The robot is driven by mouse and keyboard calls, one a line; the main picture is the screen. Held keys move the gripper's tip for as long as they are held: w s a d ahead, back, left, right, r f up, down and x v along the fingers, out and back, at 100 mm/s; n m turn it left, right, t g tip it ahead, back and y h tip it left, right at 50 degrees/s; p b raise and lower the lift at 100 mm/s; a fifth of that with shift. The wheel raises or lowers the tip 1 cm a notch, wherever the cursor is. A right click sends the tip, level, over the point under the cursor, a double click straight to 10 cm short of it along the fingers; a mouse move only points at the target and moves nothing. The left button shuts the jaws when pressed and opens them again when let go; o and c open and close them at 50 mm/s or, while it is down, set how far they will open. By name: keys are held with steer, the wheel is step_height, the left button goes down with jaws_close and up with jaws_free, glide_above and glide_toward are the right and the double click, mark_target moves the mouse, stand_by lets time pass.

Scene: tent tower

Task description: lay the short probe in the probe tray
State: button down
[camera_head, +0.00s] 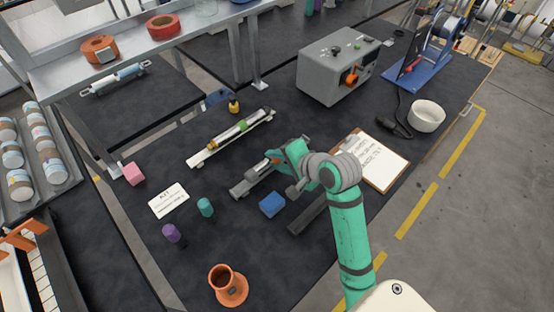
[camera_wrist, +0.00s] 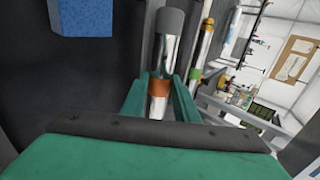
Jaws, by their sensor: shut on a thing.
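The short probe, a silver cylinder with a dark grey cap and a copper band, shows in the wrist view (camera_wrist: 164,55). My gripper (camera_wrist: 160,98) is shut around it near the copper band. A longer probe (camera_head: 232,132) with a green band lies on a white tray (camera_head: 199,161) behind. I cannot tell which holder is the probe tray.
A blue block (camera_head: 272,204) and a dark bar (camera_head: 308,214) lie near my gripper. A clipboard (camera_head: 374,160) is to the right, a grey box (camera_head: 337,72) behind. Teal (camera_head: 205,207) and purple (camera_head: 172,233) pieces and an orange vase (camera_head: 228,286) stand at front left.

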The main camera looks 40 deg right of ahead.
steer(key=shift+a+f, duration=0.2)
steer(key=shift+f, duration=0.45)
steer(key=c, duration=1.4)
jaws_free()
steer(key=shift+o, duration=0.5)
steer(key=v, duration=1.1)
steer(key=shift+r, duration=0.6)
steer(key=shift+w+d, duration=0.1)
steer(key=shift+w, duration=0.05)
